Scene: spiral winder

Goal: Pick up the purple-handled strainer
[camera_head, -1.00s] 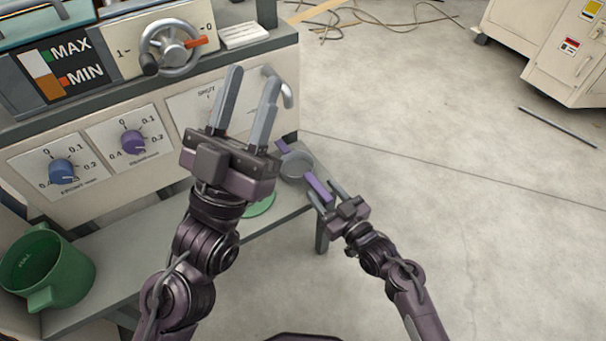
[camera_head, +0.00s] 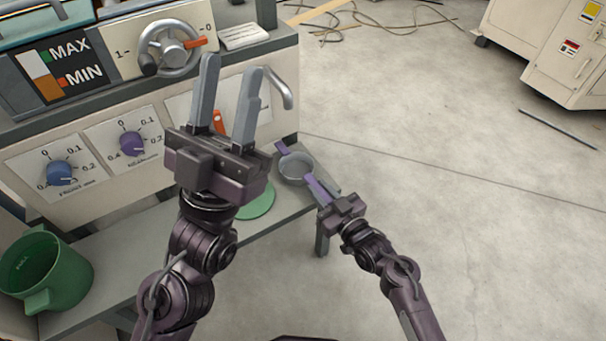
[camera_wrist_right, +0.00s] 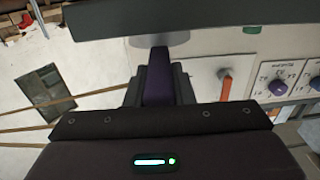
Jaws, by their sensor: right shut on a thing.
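The strainer (camera_head: 296,167) has a round grey bowl and purple handles. It is at the right end of the grey shelf in the head view. My right gripper (camera_head: 326,194) is shut on its near purple handle. In the right wrist view the purple handle (camera_wrist_right: 158,78) sits between the fingers of my right gripper (camera_wrist_right: 158,84). My left gripper (camera_head: 228,105) is open and empty, raised in front of the machine panel. Whether the bowl touches the shelf is hard to tell.
A green pitcher (camera_head: 45,272) stands on the shelf (camera_head: 120,262) at left. A flat green round thing (camera_head: 257,203) lies near the strainer. The panel carries a blue knob (camera_head: 60,172), a purple knob (camera_head: 132,142) and a handwheel (camera_head: 172,47). The floor at right is mostly clear.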

